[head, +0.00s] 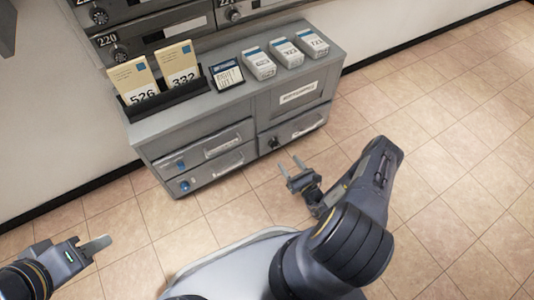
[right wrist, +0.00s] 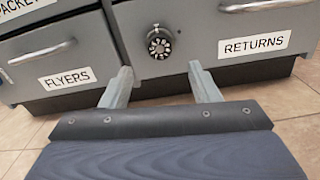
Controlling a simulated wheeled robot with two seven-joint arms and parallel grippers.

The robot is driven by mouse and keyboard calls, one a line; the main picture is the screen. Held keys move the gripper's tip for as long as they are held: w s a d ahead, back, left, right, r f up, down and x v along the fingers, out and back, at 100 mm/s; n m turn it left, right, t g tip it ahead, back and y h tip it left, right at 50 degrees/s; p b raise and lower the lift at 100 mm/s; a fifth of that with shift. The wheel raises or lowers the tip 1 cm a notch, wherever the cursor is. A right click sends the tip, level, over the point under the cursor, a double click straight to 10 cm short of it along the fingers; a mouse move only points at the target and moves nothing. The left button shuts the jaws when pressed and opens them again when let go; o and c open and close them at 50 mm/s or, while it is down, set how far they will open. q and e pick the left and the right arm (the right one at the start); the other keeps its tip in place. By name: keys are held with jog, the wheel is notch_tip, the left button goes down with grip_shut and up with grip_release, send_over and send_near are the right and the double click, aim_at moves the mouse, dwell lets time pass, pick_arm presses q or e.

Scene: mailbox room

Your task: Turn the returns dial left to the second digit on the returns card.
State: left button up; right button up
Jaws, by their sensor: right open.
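The returns dial (right wrist: 159,42) is a black round knob with pale marks on the grey drawer front, left of the RETURNS label (right wrist: 253,45). It also shows small and dark in the head view (head: 274,143). A small dark-framed card (head: 227,75) with handwritten lines stands on the cabinet top; its text is too small to read, and I cannot tell if it is the returns card. My right gripper (head: 292,166) is open and empty, apart from the dial, its fingers (right wrist: 160,72) pointing toward it. My left gripper (head: 98,243) is at lower left, away from the cabinet; its opening is unclear.
A FLYERS drawer (right wrist: 67,79) is left of the returns drawer. Envelopes in a black holder (head: 165,96) and several white boxes (head: 258,63) stand on top. Tiled floor (head: 480,130) is clear at right.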

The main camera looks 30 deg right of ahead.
aim_at(277, 147)
jog(key=w, duration=0.2)
jog(key=w+b, duration=0.1)
jog(key=w, duration=0.1)
jog(key=w+b, duration=0.1)
jog(key=w, duration=0.1)
jog(key=shift+w+a+f, duration=0.15)
jog(key=shift+w+a, duration=0.15)
jog(key=shift+w, duration=0.1)
jog(key=shift+w+b, duration=0.3)
jog(key=shift+w, duration=0.15)
jog(key=shift+c, duration=0.3)
jog(key=c, duration=0.9)
